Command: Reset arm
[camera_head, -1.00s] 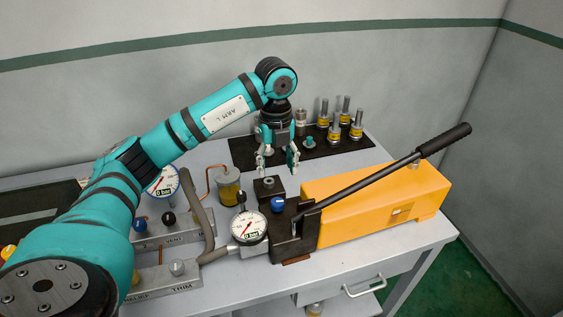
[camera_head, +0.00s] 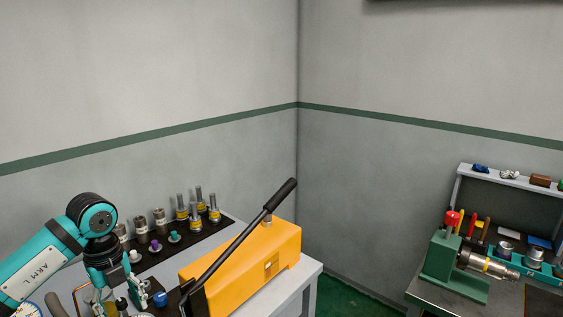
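My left arm, marked "ARM L", comes in from the lower left. Its gripper (camera_head: 112,292) points down over the left bench near the bottom edge of the head view. Its fingers look spread, and I see nothing held between them. A yellow hand pump (camera_head: 245,270) with a long black lever (camera_head: 238,243) is to the right of the gripper. The lever slants up to the right. A blue knob (camera_head: 160,299) is just right of the gripper. My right arm and gripper are not in view.
Several metal fittings (camera_head: 214,214) stand on a black mat (camera_head: 217,231) behind the pump. At the right, a second bench (camera_head: 433,294) carries a green vise (camera_head: 441,258) and a shelf rack (camera_head: 520,181). Green floor (camera_head: 345,300) lies between the benches.

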